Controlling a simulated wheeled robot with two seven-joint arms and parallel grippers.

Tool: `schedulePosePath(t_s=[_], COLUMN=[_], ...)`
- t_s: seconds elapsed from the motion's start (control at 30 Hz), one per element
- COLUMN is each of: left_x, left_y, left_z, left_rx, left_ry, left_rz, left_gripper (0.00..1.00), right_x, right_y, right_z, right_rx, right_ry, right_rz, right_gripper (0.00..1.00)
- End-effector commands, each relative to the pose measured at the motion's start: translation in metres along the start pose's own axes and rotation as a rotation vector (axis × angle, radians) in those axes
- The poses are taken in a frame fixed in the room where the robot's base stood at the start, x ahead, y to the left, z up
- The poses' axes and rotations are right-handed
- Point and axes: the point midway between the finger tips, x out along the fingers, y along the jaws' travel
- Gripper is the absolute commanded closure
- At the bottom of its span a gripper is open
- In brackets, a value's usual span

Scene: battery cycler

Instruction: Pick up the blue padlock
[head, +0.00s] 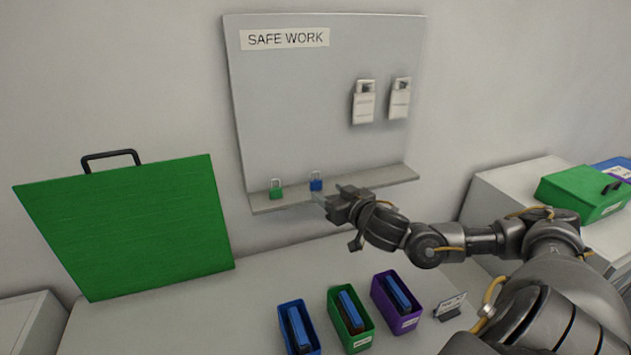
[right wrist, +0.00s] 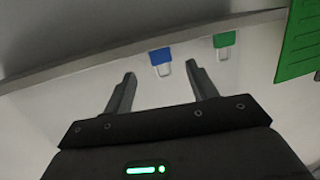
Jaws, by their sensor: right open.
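The blue padlock (head: 316,182) stands on the narrow ledge of the grey "SAFE WORK" board, shackle up. It also shows in the right wrist view (right wrist: 160,57), ahead of the fingertips and between their lines. My right gripper (head: 322,199) is open and empty, just in front of and slightly below the blue padlock in the head view. Its two fingers (right wrist: 160,80) are spread apart in the right wrist view, with a visible gap to the padlock. A green padlock (head: 276,189) stands left of the blue one on the same ledge. My left gripper is not in view.
The ledge (head: 392,179) runs along the board's bottom. Two white tags (head: 363,103) hang on the board. A large green panel with a handle (head: 130,225) stands at left. Blue, green and purple bins (head: 350,343) sit on the table below. A green case (head: 580,195) is at right.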

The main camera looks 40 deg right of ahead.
Motion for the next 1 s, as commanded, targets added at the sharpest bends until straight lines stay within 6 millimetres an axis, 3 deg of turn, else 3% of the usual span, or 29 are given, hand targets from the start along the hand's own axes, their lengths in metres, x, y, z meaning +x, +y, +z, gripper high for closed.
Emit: schedulePosePath(t_s=[0.23,0.4,0.67,1.0], left_x=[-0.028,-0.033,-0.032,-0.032], left_y=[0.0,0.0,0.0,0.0], left_z=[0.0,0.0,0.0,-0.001], left_rx=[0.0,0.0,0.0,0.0], left_ry=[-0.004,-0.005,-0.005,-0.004], left_rz=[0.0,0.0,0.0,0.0], left_gripper=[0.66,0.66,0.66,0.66], right_x=[0.029,0.048,0.051,0.051], right_y=[0.001,0.001,0.0,0.001], right_z=[-0.011,-0.007,-0.004,-0.004], right_rx=[0.002,0.001,0.0,0.0], right_ry=[0.001,-0.001,-0.001,-0.001], right_rz=[0.002,0.002,0.0,0.001], right_gripper=[0.42,0.42,0.42,0.84])
